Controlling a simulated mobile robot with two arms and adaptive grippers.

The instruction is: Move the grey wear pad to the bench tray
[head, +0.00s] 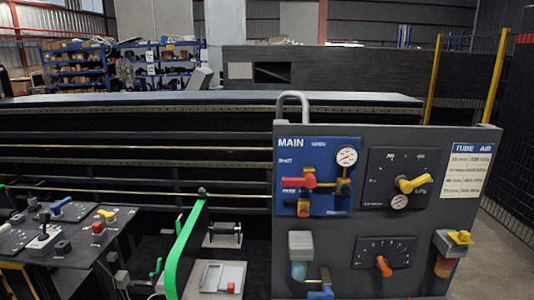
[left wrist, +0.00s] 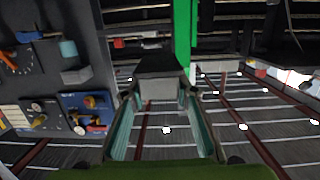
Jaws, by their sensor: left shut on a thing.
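In the left wrist view, which looks upside down, my left gripper (left wrist: 158,98) has its two teal-edged fingers closed on a dark grey block (left wrist: 160,65), which looks like the grey wear pad. The block sits at the fingertips, and its far side is hidden. The gripper and the pad do not show in the head view. A light grey flat plate or shallow tray (head: 207,276) with a small red piece on it lies low in the middle of the head view. I cannot tell whether it is the bench tray. My right gripper is in neither view.
A green curved guard (head: 185,245) stands left of the plate. A tall control panel (head: 340,255) with gauges and handles blocks the right. A console (head: 75,245) with levers and knobs stands at the left. Long dark rails (head: 130,165) run behind.

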